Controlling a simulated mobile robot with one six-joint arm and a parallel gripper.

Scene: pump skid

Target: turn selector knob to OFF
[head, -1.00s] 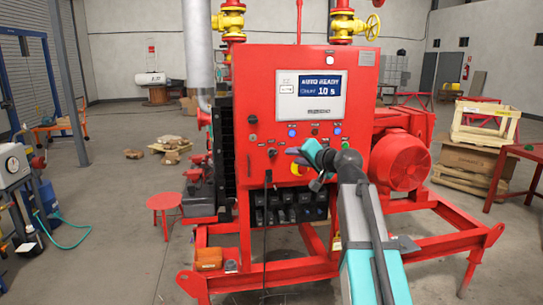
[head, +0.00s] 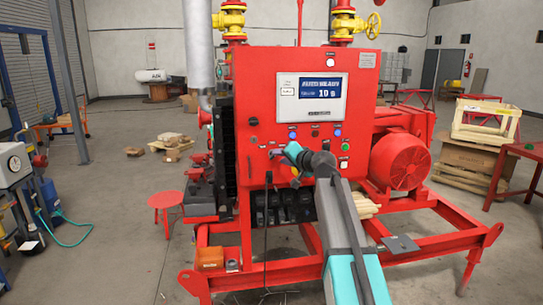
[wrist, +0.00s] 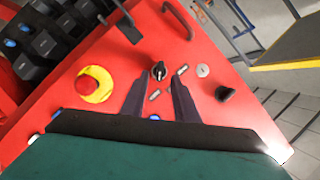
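The selector knob (wrist: 159,70) is a small black knob with a pale mark, on the red panel (wrist: 130,60) in the wrist view. My gripper (wrist: 157,88) is open, its two dark fingers pointing at the panel on either side of the knob's line. The knob shows just beyond and between the fingertips; I cannot tell whether they touch it. Small grey plates lie beside the knob; their lettering is unreadable. In the head view my gripper (head: 276,154) is at the panel's lower left and its fingers hide the knob.
A red emergency stop on a yellow base (wrist: 95,84) sits left of the fingers in the wrist view. A black knob (wrist: 224,93), a silver lock (wrist: 203,71) and a dark handle (wrist: 178,20) are nearby. The display (head: 321,94) is above in the head view.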

